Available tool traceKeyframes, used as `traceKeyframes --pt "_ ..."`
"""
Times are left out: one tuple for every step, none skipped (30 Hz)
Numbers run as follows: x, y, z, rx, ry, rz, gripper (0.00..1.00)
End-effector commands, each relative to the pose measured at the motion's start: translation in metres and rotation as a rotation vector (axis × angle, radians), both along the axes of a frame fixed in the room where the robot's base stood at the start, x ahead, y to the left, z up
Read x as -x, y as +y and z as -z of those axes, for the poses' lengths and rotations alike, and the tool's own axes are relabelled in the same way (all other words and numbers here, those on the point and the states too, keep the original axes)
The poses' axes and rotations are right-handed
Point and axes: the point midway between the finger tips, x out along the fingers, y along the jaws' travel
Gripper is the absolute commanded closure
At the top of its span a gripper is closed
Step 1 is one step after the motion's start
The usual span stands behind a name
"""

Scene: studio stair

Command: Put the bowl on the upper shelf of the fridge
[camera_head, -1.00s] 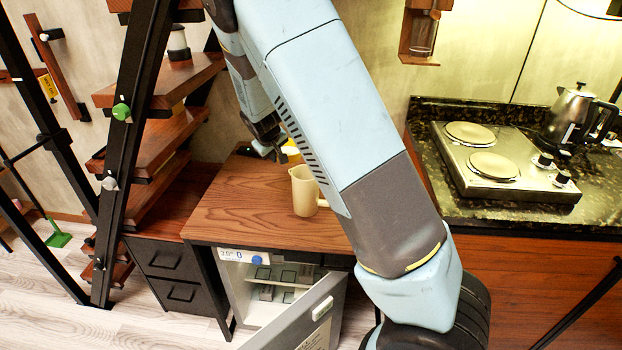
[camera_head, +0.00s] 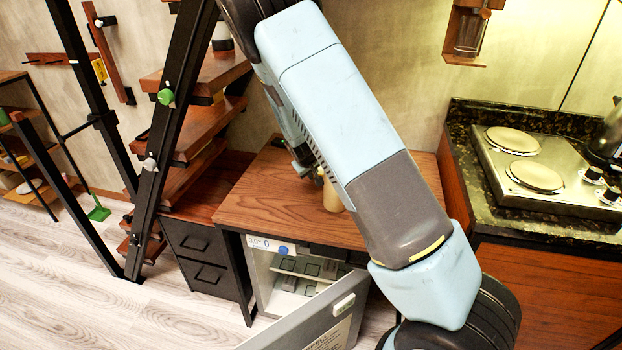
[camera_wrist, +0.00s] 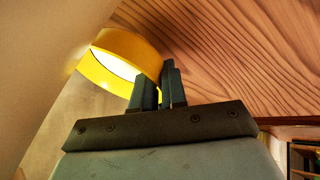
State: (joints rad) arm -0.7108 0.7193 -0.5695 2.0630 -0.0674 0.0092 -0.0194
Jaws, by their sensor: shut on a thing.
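The yellow bowl (camera_wrist: 122,42) shows in the wrist view, tilted, with a pale inside. My gripper (camera_wrist: 160,84) is shut on its rim. In the head view my gripper (camera_head: 304,166) is above the wooden counter beside my arm, which hides the bowl. The small fridge (camera_head: 257,272) stands under the counter with its door (camera_head: 318,318) open towards me. Its upper shelf (camera_head: 298,268) shows inside, partly hidden by the door and the counter.
A cream pitcher (camera_head: 331,194) stands on the wooden counter (camera_head: 262,195), partly behind my arm. Black drawers (camera_head: 205,258) stand left of the fridge, below a stair with wooden treads. A hob (camera_head: 540,165) is at the right. Floor at the lower left is clear.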

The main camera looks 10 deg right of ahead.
Motion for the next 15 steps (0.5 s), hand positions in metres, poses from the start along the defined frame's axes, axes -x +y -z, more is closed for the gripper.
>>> traceKeyframes --pt "0.000 0.000 0.007 0.002 0.002 -0.001 1.00" --pt "0.000 0.000 0.011 0.002 0.001 -0.001 1.00" --pt "0.000 0.000 0.016 0.002 0.001 -0.001 1.00" --pt "0.000 0.000 0.019 0.002 0.002 -0.001 1.00" --pt "0.000 -0.001 0.021 0.002 0.001 0.000 1.00" --pt "0.000 0.000 0.023 0.001 0.000 0.000 1.00" --pt "0.000 0.000 0.023 0.001 -0.001 0.000 1.00" --pt "0.000 0.000 0.023 0.001 -0.001 0.000 1.00" --pt "0.000 0.000 0.023 0.001 -0.001 0.000 1.00" --pt "0.000 0.000 0.023 0.000 -0.001 0.000 1.00" --pt "0.000 0.000 0.023 0.000 -0.001 0.000 1.00" --pt "0.000 0.000 0.023 0.000 0.000 0.000 0.87" --pt "0.000 0.000 0.023 0.000 0.000 0.000 0.84" --pt "0.000 0.000 0.023 0.000 0.000 0.000 0.81" --pt "0.000 0.000 0.023 0.000 0.000 0.000 0.77"
